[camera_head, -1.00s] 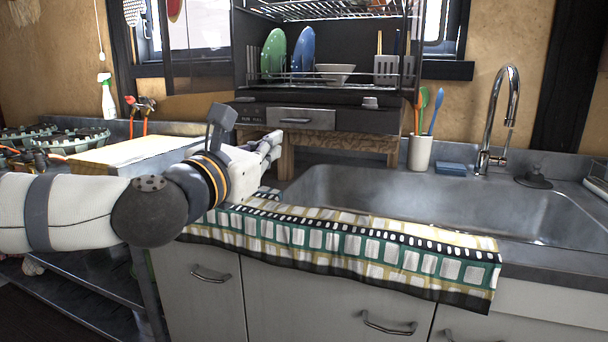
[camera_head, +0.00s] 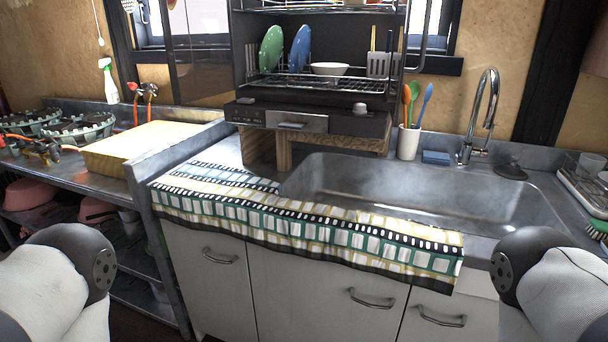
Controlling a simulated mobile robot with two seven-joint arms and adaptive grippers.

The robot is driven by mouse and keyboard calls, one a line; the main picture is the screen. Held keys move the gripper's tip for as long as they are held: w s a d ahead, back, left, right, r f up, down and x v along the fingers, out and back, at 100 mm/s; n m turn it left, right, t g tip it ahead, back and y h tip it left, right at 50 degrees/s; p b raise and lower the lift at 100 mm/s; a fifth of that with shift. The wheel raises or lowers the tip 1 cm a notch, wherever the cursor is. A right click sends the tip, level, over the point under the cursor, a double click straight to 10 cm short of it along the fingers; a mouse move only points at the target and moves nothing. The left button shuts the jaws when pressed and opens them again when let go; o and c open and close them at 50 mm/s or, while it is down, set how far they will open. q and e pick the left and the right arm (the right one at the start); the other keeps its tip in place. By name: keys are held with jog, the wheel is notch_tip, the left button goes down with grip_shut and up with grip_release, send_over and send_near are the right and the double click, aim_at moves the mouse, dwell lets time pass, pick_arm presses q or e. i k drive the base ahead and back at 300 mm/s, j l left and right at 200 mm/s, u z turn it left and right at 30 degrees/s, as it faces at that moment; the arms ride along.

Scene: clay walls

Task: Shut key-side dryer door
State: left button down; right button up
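The dish dryer (camera_head: 318,119) stands on wooden legs behind the counter towel, its front open onto the racks. A row of small keys (camera_head: 247,114) is at the left of its front panel and a round knob (camera_head: 360,108) at the right. A see-through, dark-framed door panel (camera_head: 200,72) stands open at the dryer's left, on the key side. A dark door handle (camera_head: 422,42) shows at the right side, where the door seems open, nearly edge-on. Both my grippers are out of view; only parts of my arms show in the lower corners.
Green (camera_head: 271,48) and blue (camera_head: 300,48) plates and a white bowl (camera_head: 330,69) sit in the dryer. A utensil cup (camera_head: 409,142), tap (camera_head: 484,112) and sink (camera_head: 420,190) are at right. A yellow-topped board (camera_head: 145,142) and spray bottle (camera_head: 108,80) are left.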

aim_at(198, 34)
jog(key=i+j+z, duration=0.3)
jog(key=i+j, duration=0.15)
jog(key=j, duration=0.25)
jog(key=i+j+z, duration=0.15)
jog(key=j, duration=0.25)
